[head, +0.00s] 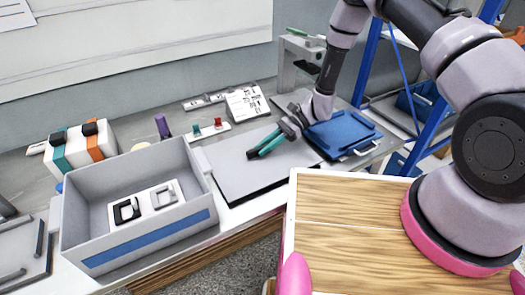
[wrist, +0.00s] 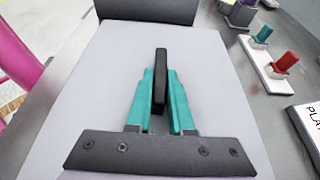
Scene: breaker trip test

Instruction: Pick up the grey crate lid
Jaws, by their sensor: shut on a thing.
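The grey crate lid (head: 235,178) is a flat pale panel right of the crate in the head view. It fills much of the wrist view (wrist: 85,100). A black upright handle (wrist: 161,65) stands at its middle. My gripper (head: 262,148) has teal fingers, which sit on both sides of the handle in the wrist view (wrist: 160,98), shut on it. The lid looks level; I cannot tell whether it rests on the bench or is slightly above it. The open grey crate (head: 150,243), with a blue stripe, holds a white plate with two handle-like parts (head: 146,202).
Behind the lid are a strip with red and green pieces (head: 205,131), a purple piece (head: 162,126) and a printed card (head: 247,102). White boxes (head: 80,145) stand behind the crate. A wooden top (head: 345,215) is nearer me.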

